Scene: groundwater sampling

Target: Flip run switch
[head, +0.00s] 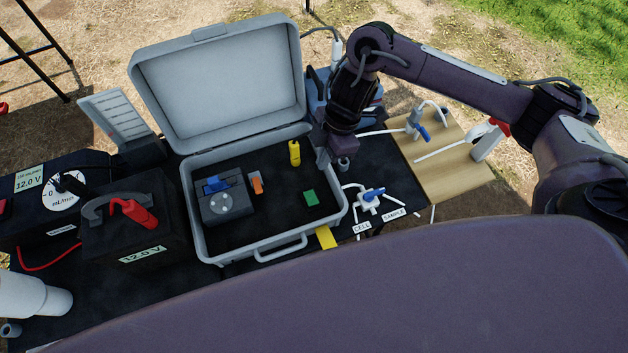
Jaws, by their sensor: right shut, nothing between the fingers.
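My right gripper (334,160) points down at the right rim of the open grey case, its fingers together and empty. I cannot tell whether it touches the rim. A blue-grey device (316,92) stands behind it, mostly covered by my right arm. I cannot make out a run switch for certain; one on the device's covered side would be hidden. My left gripper is out of view.
A black battery box (135,225) with a red clamp stands left. White tubing with blue valves (373,194) lies right, near a wooden board (450,165).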

